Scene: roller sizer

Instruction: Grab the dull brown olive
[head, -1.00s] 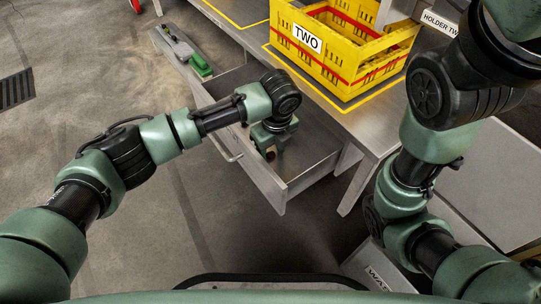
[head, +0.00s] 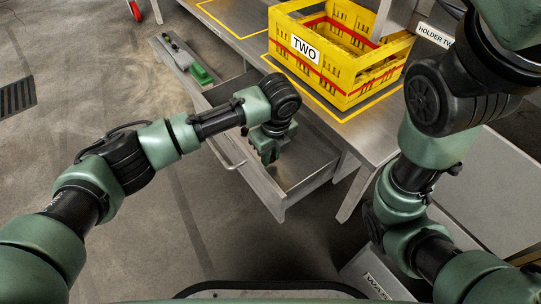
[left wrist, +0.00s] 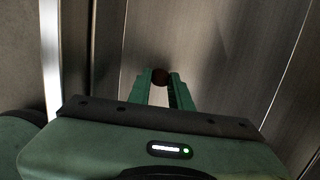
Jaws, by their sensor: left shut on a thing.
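The dull brown olive (left wrist: 160,76) shows as a small dark round thing between the fingertips of my left gripper (left wrist: 159,84) in the left wrist view. The gripper is shut on it. In the head view my left gripper (head: 266,157) points down inside the open metal drawer (head: 305,158); I cannot make out the olive there. The drawer's bare floor lies below the fingers, and I cannot tell if the olive touches it. My right gripper is out of view; only its arm shows at the right.
A yellow crate (head: 290,62) labelled TWO stands on the metal table (head: 375,135) behind the drawer, inside a yellow outline. A green-and-grey object (head: 200,74) lies toward the drawer's far left. HOLDER TWO sign (head: 434,34) is at upper right.

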